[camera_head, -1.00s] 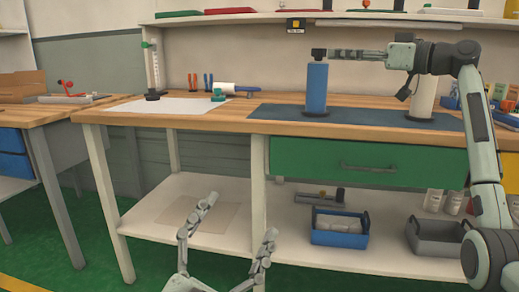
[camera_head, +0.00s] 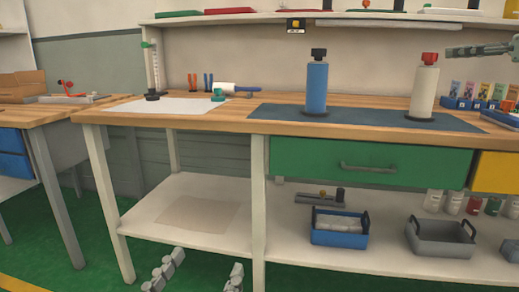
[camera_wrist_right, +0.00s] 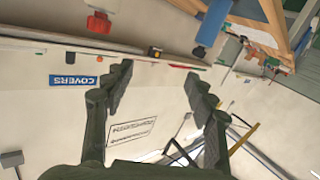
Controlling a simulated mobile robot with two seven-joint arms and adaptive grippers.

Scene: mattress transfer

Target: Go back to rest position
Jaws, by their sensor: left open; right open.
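My left gripper (camera_head: 200,272) is open and empty at the bottom of the head view, low in front of the bench's lower shelf. My right gripper (camera_head: 484,50) is at the right edge of the head view, to the right of the white cylinder, and most of its arm is out of frame. In the right wrist view its two fingers (camera_wrist_right: 163,95) are spread apart with nothing between them, with the wall behind. A blue cylinder (camera_head: 316,88) and a white cylinder (camera_head: 424,92) stand upright on the blue-grey mat (camera_head: 370,117), apart from both grippers.
The wooden workbench (camera_head: 240,120) has a green drawer (camera_head: 368,163) and a yellow one. A blue tote (camera_head: 338,236) and a grey tote (camera_head: 437,249) stand on the lower shelf. Small boxes and racks (camera_head: 480,95) stand at the bench's right. A side table (camera_head: 40,113) stands left.

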